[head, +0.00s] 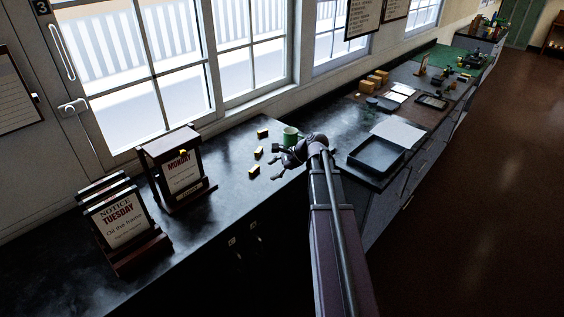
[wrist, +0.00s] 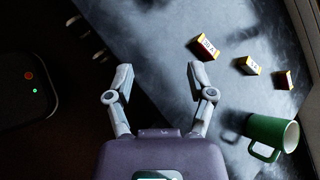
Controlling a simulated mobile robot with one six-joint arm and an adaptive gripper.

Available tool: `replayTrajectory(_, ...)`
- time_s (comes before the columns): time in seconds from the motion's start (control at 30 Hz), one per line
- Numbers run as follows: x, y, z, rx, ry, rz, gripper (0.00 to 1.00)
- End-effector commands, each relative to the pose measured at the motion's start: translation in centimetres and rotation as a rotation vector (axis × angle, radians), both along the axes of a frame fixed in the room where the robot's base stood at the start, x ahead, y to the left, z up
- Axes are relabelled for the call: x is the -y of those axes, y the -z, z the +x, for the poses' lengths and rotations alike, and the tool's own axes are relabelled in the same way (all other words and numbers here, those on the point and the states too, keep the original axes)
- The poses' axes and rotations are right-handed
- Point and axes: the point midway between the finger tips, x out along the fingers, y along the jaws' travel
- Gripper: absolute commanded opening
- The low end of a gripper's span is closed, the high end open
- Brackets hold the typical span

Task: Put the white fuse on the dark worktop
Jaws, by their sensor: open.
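I cannot make out a white fuse for certain in either view. The dark worktop (head: 222,172) runs along the windows, and its grey-lit surface (wrist: 235,95) fills the upper right of the wrist view. My gripper (wrist: 160,75) is open with nothing between its fingers. Three small boxes with white labels and yellow or red sides lie on the worktop: one nearest my fingers (wrist: 203,47), a middle one (wrist: 247,66) and a far one (wrist: 284,80).
Two wooden sign frames stand at left, reading TUESDAY (head: 122,219) and MONDAY (head: 180,175). A dark tray (head: 377,154), white sheets (head: 398,131) and small boxes (head: 376,79) lie farther right. The worktop between the MONDAY sign and the yellow boxes is clear.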

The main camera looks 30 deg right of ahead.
Motion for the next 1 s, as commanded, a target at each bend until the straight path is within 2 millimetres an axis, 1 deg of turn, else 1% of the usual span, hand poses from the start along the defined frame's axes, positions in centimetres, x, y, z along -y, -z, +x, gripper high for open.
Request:
replayTrajectory(0.03, -1.0, 0.3, -0.4, 0.006, -0.034, -0.03, 0.7)
replayTrajectory(0.17, -3.1, 1.1, -1.2, 0.028, -0.138, -0.124, 0.7)
replayTrajectory(0.27, -5.1, 1.9, -2.2, 0.049, -0.245, -0.216, 0.7)
replayTrajectory(0.37, -7.4, 2.9, -3.5, 0.077, -0.386, -0.329, 0.7)
replayTrajectory(0.5, -10.6, 4.3, -5.6, 0.12, -0.619, -0.497, 0.7)
replayTrajectory(0.6, -12.5, 5.3, -7.2, 0.147, -0.79, -0.607, 0.7)
replayTrajectory(0.77, -14.9, 7.2, -9.9, 0.183, -1.058, -0.754, 0.7)
replayTrajectory(0.87, -16.1, 9.2, -11.7, 0.198, -1.226, -0.833, 0.7)
replayTrajectory(0.9, -16.5, 10.2, -12.4, 0.202, -1.293, -0.859, 0.7)
replayTrajectory(1.0, -17.0, 12.1, -13.7, 0.204, -1.401, -0.897, 0.7)
